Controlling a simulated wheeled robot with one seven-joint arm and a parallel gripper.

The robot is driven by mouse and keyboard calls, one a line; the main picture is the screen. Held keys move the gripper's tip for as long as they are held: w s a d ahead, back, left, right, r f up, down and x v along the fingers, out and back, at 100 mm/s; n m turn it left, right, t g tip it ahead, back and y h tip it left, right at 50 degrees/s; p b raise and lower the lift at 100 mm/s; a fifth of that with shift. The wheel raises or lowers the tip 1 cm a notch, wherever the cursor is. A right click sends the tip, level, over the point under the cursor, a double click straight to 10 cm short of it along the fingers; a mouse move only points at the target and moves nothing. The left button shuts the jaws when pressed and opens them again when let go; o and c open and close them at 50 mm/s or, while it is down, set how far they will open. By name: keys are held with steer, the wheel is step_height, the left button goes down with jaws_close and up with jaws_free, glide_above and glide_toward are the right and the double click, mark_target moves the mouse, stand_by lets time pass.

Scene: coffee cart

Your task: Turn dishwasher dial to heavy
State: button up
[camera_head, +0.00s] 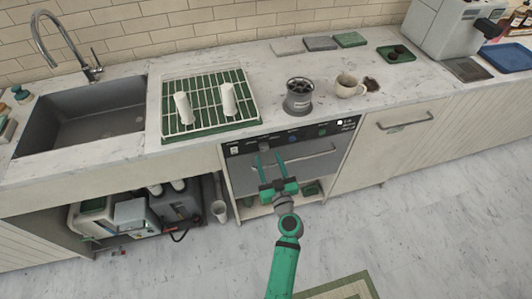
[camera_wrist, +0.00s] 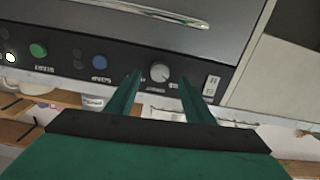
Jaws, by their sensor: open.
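The dishwasher (camera_head: 312,170) sits under the counter, with a black control strip along its top. Its round grey dial (camera_wrist: 159,72) shows between my fingertips in the wrist view; it is also near the fingertips in the head view (camera_head: 264,146). My gripper (camera_wrist: 161,82) is open, its two green fingers pointing at the panel on either side of the dial. In the head view my gripper (camera_head: 271,157) is in front of the panel's left part. I cannot tell whether the fingers touch the dial. The dial's labels are too blurred to read.
A blue button (camera_wrist: 99,61), a green button (camera_wrist: 38,50) and a white switch (camera_wrist: 212,85) flank the dial. A long door handle (camera_head: 305,158) runs below the strip. A dish rack (camera_head: 165,105), a grey canister (camera_head: 299,103) and a cup (camera_head: 348,88) stand on the counter above.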

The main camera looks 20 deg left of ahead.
mark_target(265, 150)
steer(key=shift+x, duration=1.8)
steer(key=c, duration=1)
steer(key=shift+c, duration=0.2)
